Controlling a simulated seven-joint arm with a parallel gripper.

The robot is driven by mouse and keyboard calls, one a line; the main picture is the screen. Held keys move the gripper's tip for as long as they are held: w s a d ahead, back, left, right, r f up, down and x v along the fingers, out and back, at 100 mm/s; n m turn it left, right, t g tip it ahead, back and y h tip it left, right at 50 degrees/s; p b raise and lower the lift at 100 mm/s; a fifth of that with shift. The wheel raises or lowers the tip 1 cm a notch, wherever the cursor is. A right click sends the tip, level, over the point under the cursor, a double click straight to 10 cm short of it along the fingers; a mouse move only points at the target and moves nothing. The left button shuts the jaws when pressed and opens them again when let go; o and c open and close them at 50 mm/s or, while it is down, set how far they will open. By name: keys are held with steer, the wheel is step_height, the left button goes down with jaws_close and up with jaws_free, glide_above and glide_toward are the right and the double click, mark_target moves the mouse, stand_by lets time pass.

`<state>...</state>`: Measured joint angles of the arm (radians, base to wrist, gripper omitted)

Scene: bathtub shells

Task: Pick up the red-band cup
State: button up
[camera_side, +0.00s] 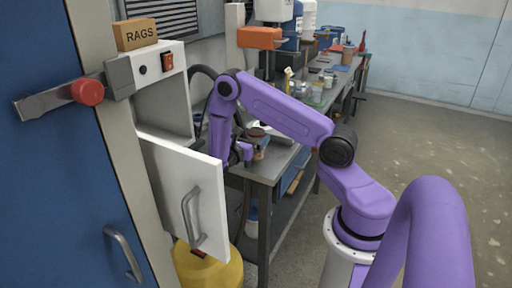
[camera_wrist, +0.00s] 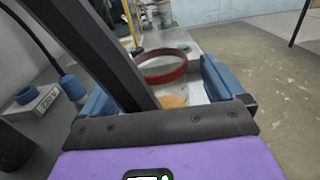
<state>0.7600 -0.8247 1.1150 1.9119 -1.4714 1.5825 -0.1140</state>
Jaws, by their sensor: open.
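The red-band cup (camera_wrist: 160,68) shows in the wrist view as a clear cup with a red ring around its rim and something orange inside low down. My gripper (camera_wrist: 158,92) is open, with one blue-padded finger to the left of the cup and the other to its right. The cup appears between the fingers; whether they touch it I cannot tell. A dark diagonal bar hides part of its left side. In the side view my gripper (camera_side: 246,151) is low at the near end of the bench, beside the small cup (camera_side: 257,132), and is partly hidden by my arm.
The workbench (camera_side: 270,166) runs back with several jars and tools. A white cabinet door (camera_side: 185,195) hangs open at its near left. A yellow bin (camera_side: 208,268) stands below. A grey labelled block (camera_wrist: 37,103) lies left of my gripper. Floor at right is clear.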

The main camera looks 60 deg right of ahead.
steer(key=shift+d, duration=1.35)
steer(key=c, duration=1.4)
steer(key=shift+c, duration=0.2)
steer(key=shift+r, duration=0.25)
